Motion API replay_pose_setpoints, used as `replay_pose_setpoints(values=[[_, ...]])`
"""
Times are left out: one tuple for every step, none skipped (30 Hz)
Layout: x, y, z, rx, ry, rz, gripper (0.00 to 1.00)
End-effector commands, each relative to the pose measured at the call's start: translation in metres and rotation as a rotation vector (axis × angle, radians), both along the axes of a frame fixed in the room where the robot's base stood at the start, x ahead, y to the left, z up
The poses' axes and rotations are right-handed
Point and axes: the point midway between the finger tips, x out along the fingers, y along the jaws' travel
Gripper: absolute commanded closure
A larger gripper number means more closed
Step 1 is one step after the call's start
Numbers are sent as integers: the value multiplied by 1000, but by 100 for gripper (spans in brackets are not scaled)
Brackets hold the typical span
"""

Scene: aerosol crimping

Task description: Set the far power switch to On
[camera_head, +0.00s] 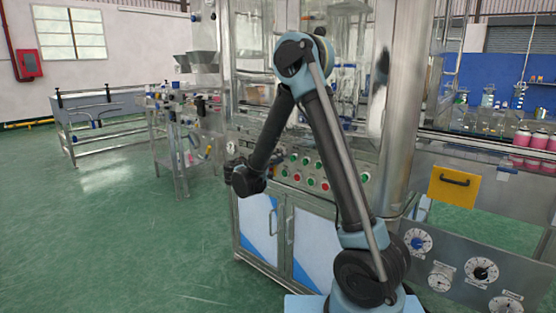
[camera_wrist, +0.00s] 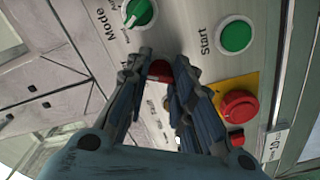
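In the wrist view, my gripper (camera_wrist: 162,72) faces a grey control panel (camera_wrist: 185,30), its two fingers apart. A red control (camera_wrist: 159,71) shows between the fingertips; its label is hidden, and I cannot tell whether the fingers touch it. No power switch label is readable, so I cannot confirm which control is the far power switch or its setting. In the head view, the dark end of my arm is at the left end of the machine's panel (camera_head: 325,183); the fingers cannot be made out there.
In the wrist view, a green Mode knob (camera_wrist: 137,12), a green Start button (camera_wrist: 235,36) and a red mushroom button (camera_wrist: 238,106) on a yellow plate surround the fingers. In the head view, cabinet doors (camera_head: 300,245) stand below the panel. Green floor lies open at left.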

Motion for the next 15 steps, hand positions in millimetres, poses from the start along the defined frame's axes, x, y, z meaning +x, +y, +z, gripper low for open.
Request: replay_pose_setpoints(values=[[5, 6, 2, -3, -5, 13, 69], [5, 7, 2, -3, -5, 14, 62], [5, 7, 3, -3, -6, 13, 59], [5, 7, 3, -3, -6, 13, 59], [5, 7, 3, -3, -6, 13, 58], [5, 7, 3, -3, -6, 13, 58], [4, 7, 3, -4, -6, 14, 58], [4, 8, 3, -4, -7, 14, 58], [2, 9, 3, -4, -6, 14, 58], [1, 10, 3, -4, -7, 15, 58], [-1, 12, 3, -4, -7, 16, 58], [-4, 15, 3, -4, -6, 18, 58], [-8, 18, 3, -3, -7, 19, 58], [-11, 21, 3, -2, -6, 20, 57], [-17, 25, 2, -2, -6, 19, 57]])
